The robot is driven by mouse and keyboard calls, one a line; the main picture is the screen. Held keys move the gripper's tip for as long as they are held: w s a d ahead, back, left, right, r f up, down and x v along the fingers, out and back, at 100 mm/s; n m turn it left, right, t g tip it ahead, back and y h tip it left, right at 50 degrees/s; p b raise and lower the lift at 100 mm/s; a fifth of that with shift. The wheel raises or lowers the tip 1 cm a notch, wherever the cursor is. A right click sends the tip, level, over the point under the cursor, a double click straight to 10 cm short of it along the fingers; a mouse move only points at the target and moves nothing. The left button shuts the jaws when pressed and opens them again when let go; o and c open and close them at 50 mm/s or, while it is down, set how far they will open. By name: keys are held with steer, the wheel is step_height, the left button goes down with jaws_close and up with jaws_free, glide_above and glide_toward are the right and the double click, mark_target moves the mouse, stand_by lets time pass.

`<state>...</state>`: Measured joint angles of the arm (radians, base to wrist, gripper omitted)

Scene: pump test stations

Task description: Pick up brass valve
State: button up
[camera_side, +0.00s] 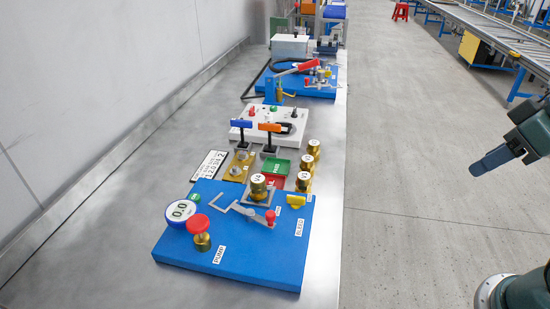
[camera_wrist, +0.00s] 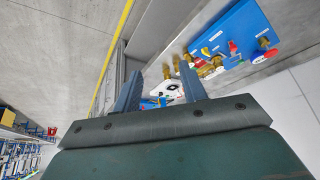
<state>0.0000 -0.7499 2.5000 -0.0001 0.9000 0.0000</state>
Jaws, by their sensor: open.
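Several brass valves with white round labelled tops show in the side view. One, marked V4 (camera_side: 258,187), stands on the blue pump board (camera_side: 240,265). Three more stand in a row right of the small green and red trays: the far one (camera_side: 313,149), the middle one (camera_side: 307,163) and the near one (camera_side: 304,183). Brass valves (camera_wrist: 177,64) also show small in the wrist view, beyond the fingertips. My gripper (camera_side: 476,168) hangs off the table's right side, well apart from the valves. In the wrist view my gripper (camera_wrist: 160,75) has its fingers spread, with nothing held.
A green tray (camera_side: 275,166) and a red tray lie beside the valve row. A round gauge (camera_side: 180,213), a red knob (camera_side: 197,223) and a red-tipped lever stand on the blue board. A white control box (camera_side: 270,122) is behind. The table's right edge is clear.

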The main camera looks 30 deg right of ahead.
steer(key=o, duration=0.4)
steer(key=w+a+f+n+y, duration=0.3)
steer(key=w+a+n, duration=0.15)
steer(key=w, duration=0.45)
steer(key=w+a+f+n+y, duration=0.2)
steer(key=w+a+n, duration=0.25)
steer(key=w, duration=0.45)
steer(key=shift+w+a+f+n+t+y, duration=0.25)
steer(key=shift+w+f+n+y, duration=0.25)
steer(key=shift+w+f+y, duration=1.05)
steer(key=shift+w+a+f+n+t+y, duration=0.15)
steer(key=shift+w+a+f+n+y, duration=0.45)
steer(key=shift+w+f, duration=1.65)
steer(key=shift+w+a+f+n+t+y, duration=0.15)
steer(key=shift+w+f+n+y, duration=0.25)
steer(key=shift+w+f+y, duration=1.4)
steer(key=shift+w+r+h, duration=0.25)
steer(key=shift+w+h, duration=0.15)
steer(key=shift+h, duration=0.15)
